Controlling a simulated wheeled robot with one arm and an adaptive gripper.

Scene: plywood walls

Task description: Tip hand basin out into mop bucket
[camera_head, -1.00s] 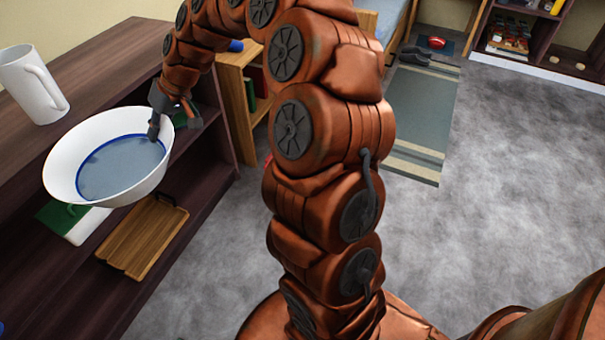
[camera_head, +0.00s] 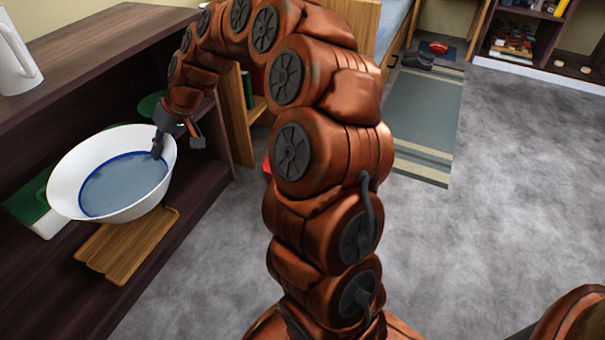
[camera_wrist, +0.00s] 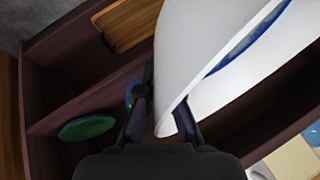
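The hand basin (camera_head: 70,195) is a white round bowl with a blue ring inside and grey-blue liquid. It hangs in front of the dark shelf unit, roughly level. My gripper (camera_head: 170,145) is shut on its far right rim. In the wrist view the basin (camera_wrist: 190,45) fills the upper right, and the two fingers of my gripper (camera_wrist: 160,112) straddle its wall. I cannot make out a mop bucket in any view.
A white mug (camera_head: 15,65) stands on the shelf top (camera_head: 100,45). A wooden tray (camera_head: 125,245) and a green-and-white item (camera_head: 30,205) lie on the lower shelf. A green round thing (camera_wrist: 87,128) is also there.

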